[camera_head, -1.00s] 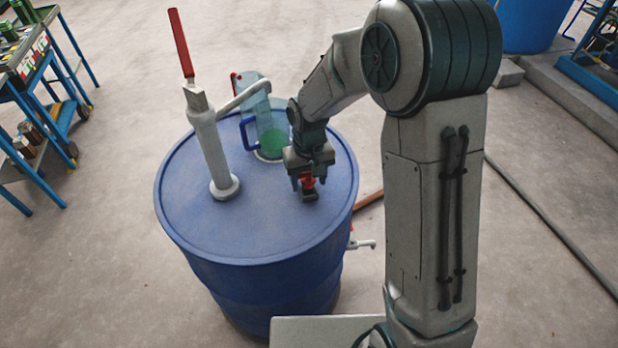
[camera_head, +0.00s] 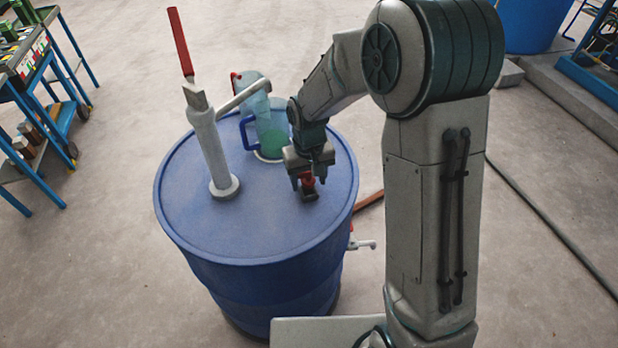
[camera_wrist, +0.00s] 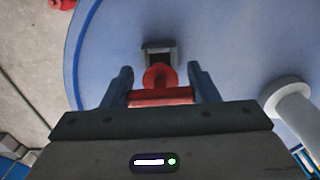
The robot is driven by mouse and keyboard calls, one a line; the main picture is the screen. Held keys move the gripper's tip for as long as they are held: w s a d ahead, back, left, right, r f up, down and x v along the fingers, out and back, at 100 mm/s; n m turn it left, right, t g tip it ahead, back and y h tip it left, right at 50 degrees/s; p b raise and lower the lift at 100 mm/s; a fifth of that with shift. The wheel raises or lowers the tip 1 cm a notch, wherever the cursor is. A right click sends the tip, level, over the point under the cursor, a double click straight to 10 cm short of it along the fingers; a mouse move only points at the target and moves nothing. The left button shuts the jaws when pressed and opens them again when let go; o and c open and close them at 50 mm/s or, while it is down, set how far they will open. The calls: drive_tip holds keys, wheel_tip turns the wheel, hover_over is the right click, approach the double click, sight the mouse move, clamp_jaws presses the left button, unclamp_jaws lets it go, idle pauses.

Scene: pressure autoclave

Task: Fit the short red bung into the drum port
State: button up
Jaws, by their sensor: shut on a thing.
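The short red bung (camera_head: 307,181) is between the fingers of my gripper (camera_head: 306,184), at the right side of the blue drum (camera_head: 250,228) top. In the wrist view the bung (camera_wrist: 160,78) shows as a red rounded end with a wider bar behind it, and my gripper (camera_wrist: 160,88) is shut on it. The drum port (camera_wrist: 161,48) is a dark, square-edged grey fitting just beyond the bung's end. It also shows small and dark below the fingers in the head view (camera_head: 310,196). The bung partly covers the port; I cannot tell whether they touch.
A grey hand pump (camera_head: 208,140) with a red handle stands on the drum. A clear jug (camera_head: 270,125) with a blue handle and green liquid stands under its spout. A blue trolley (camera_head: 45,110) is at the left. The drum top's front is clear.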

sight(309, 180)
drive_tip(key=shift+f+b, duration=1.45)
drive_tip(key=shift+f, duration=0.2)
drive_tip(key=o, duration=1)
drive_tip(key=shift+o, duration=0.2)
drive_tip(key=shift+r, duration=0.1)
wheel_tip(309, 180, up, 14)
drive_tip(key=shift+f+b, duration=0.15)
drive_tip(key=shift+b, duration=0.15)
drive_tip(key=s+d+r+m+t, duration=0.1)
drive_tip(key=s+d, duration=0.6)
drive_tip(key=s, duration=0.2)
drive_tip(key=s+d+m+t, duration=0.2)
drive_tip(key=s+d, duration=0.4)
drive_tip(key=s, duration=0.3)
drive_tip(key=shift+s+d+r, duration=0.35)
drive_tip(key=shift+s, duration=0.05)
